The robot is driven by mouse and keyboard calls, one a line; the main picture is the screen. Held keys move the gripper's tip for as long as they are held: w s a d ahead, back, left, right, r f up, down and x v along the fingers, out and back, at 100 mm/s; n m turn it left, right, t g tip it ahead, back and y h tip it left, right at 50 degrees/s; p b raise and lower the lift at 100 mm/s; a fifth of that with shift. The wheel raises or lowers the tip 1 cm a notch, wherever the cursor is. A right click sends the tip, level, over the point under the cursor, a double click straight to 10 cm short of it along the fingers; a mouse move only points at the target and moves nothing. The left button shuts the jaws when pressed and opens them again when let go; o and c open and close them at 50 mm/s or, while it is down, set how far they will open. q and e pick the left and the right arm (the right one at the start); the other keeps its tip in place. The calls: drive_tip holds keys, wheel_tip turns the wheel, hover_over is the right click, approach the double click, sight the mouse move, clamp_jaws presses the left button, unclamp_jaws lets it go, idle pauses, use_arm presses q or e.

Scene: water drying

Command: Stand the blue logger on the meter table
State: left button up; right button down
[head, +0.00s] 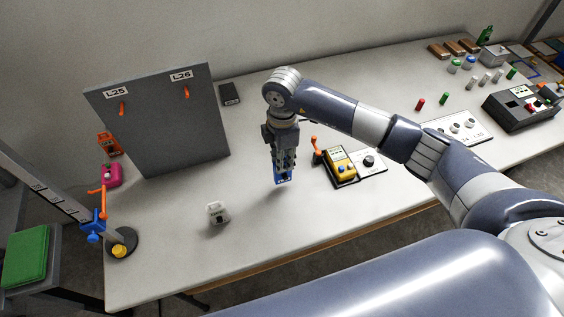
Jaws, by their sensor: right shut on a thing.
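My right gripper (283,168) points straight down over the middle of the white table (250,235). It is shut on the blue logger (283,178), a small blue block whose lower part shows between and below the fingers. The fingers hide its upper part. It is upright, low over the table; I cannot tell whether its base touches the top. My left gripper is not in view.
A yellow meter (342,167) in a dark holder and an orange hook piece (317,150) stand close to the right of the gripper. A small white labelled block (217,213) is at front left. A grey board (165,120) stands behind left. Bare table lies between.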

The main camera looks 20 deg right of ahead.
drive_tip(key=shift+w, duration=0.2)
wheel_tip(320, 180, down, 3)
drive_tip(key=shift+r+p, duration=0.1)
drive_tip(key=shift+p, duration=0.6)
drive_tip(key=shift+f, duration=0.3)
drive_tip(key=shift+f, duration=0.1)
drive_tip(key=shift+f, duration=0.15)
drive_tip(key=c, duration=1.4)
unclamp_jaws()
drive_tip(key=shift+c, duration=0.2)
